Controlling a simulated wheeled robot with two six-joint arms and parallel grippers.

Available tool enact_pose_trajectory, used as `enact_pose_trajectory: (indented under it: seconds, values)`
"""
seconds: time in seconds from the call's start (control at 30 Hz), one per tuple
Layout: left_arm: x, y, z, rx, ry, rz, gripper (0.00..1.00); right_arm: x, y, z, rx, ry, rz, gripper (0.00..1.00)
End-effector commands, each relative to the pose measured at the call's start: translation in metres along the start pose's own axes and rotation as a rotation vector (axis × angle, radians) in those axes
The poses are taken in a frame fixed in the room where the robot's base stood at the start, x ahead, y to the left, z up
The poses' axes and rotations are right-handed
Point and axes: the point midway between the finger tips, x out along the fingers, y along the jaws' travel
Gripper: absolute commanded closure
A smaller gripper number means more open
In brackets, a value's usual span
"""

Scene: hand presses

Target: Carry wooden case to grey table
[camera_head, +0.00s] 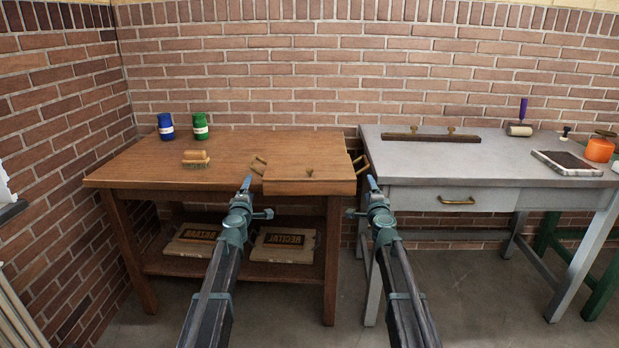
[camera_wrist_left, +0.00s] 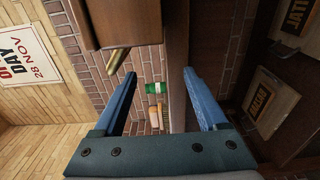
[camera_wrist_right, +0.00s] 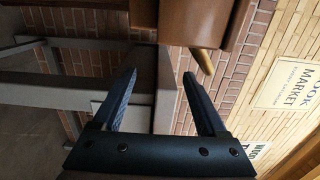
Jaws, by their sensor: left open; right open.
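The wooden case (camera_head: 310,180) lies on the right end of the brown table (camera_head: 150,165), beside the grey table (camera_head: 445,158). Brass handles stick out at its left (camera_head: 259,166) and right (camera_head: 361,163) sides. My left gripper (camera_head: 249,195) is open and empty near the case's front left corner. In the left wrist view, the case (camera_wrist_left: 125,22) and a handle (camera_wrist_left: 118,60) appear beyond the fingers. My right gripper (camera_head: 368,195) is open and empty near the front right corner. In the right wrist view, the case (camera_wrist_right: 200,22) and a handle (camera_wrist_right: 203,60) are beyond the fingertips.
A blue jar (camera_head: 166,127), green jar (camera_head: 201,127) and brush (camera_head: 195,158) stand left on the brown table.

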Motion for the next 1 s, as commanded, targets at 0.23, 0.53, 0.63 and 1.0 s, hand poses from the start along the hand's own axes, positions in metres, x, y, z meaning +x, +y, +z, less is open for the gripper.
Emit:
enact_pose_trajectory:
  seconds: [0.23, 0.53, 0.63, 1.0]
  values:
    - [0.01, 0.0, 0.012, 0.001, 0.0, -0.002, 0.25, 0.01, 0.0, 0.011, 0.0, -0.001, 0.0, 0.25]
    - [0.009, 0.0, 0.016, -0.001, 0.002, -0.001, 0.25, 0.009, 0.0, 0.015, 0.0, 0.0, 0.0, 0.25]
    - [0.009, 0.0, 0.016, -0.001, 0.002, -0.002, 0.25, 0.009, 0.0, 0.015, 0.0, 0.0, 0.0, 0.25]
    - [0.01, 0.0, 0.021, 0.0, 0.001, 0.0, 0.25, 0.01, 0.0, 0.021, 0.001, 0.0, 0.0, 0.25]
